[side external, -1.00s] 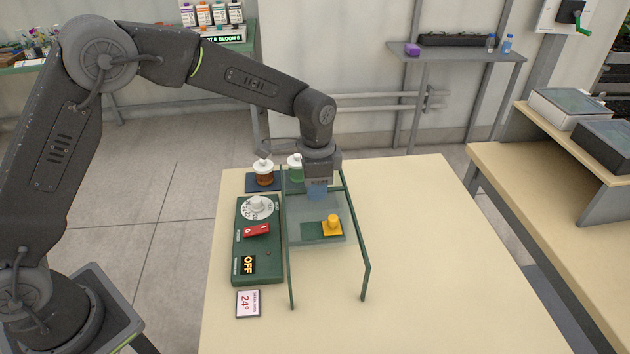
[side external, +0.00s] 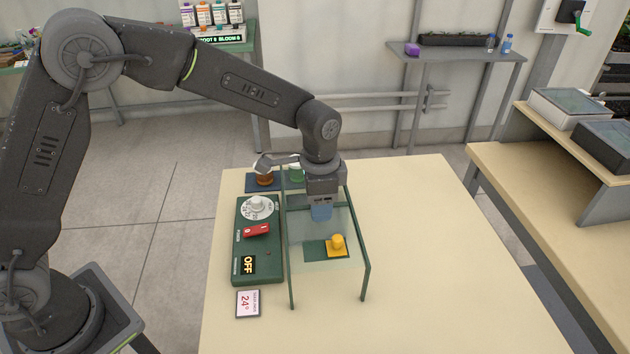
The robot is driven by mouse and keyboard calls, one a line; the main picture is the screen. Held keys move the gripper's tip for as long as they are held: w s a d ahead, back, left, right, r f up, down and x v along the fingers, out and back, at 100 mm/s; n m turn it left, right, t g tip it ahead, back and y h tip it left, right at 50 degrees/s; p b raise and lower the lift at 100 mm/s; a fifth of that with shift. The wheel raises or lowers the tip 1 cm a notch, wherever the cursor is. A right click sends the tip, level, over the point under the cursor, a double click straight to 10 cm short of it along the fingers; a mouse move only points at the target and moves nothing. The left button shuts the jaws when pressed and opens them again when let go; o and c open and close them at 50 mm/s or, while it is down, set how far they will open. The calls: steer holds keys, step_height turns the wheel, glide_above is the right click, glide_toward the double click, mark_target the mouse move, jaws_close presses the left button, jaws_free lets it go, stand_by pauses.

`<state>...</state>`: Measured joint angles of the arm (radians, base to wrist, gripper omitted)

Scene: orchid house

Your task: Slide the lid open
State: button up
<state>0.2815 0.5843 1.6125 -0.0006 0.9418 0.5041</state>
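The lid (side external: 304,235) is a clear pane between two dark green rails (side external: 365,285), set above the pale table. A yellow knob (side external: 337,243) on a dark green plate shows within the pane's outline, toward its front right. My gripper (side external: 321,211) points down at the rear part of the lid, behind the yellow knob and apart from it. Its bluish fingertips look close to or touching the lid. The picture is too small to show the finger gap or any grip on the lid.
A green control box (side external: 243,213) with a white dial, red switch and "OFF" display stands left of the rails. A "24°" card (side external: 248,304) lies before it. Bottles (side external: 265,177) stand behind on a dark mat (side external: 252,184). The table's right side (side external: 440,260) is clear.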

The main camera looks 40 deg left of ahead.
steer(key=shift+r, duration=3.45)
steer(key=shift+a+r, duration=0.1)
steer(key=s+a+r+n+t, duration=0.25)
steer(key=s+a+r, duration=0.25)
steer(key=s, duration=0.3)
steer(key=s+a+r+n+t, duration=0.1)
steer(key=s+a+r+n, duration=0.4)
steer(key=s, duration=0.3)
steer(key=s+a+f+n+t, duration=0.1)
steer(key=s+a+t, duration=0.1)
steer(key=s, duration=0.6)
steer(key=shift+a+f, duration=0.2)
steer(key=shift+a, duration=0.25)
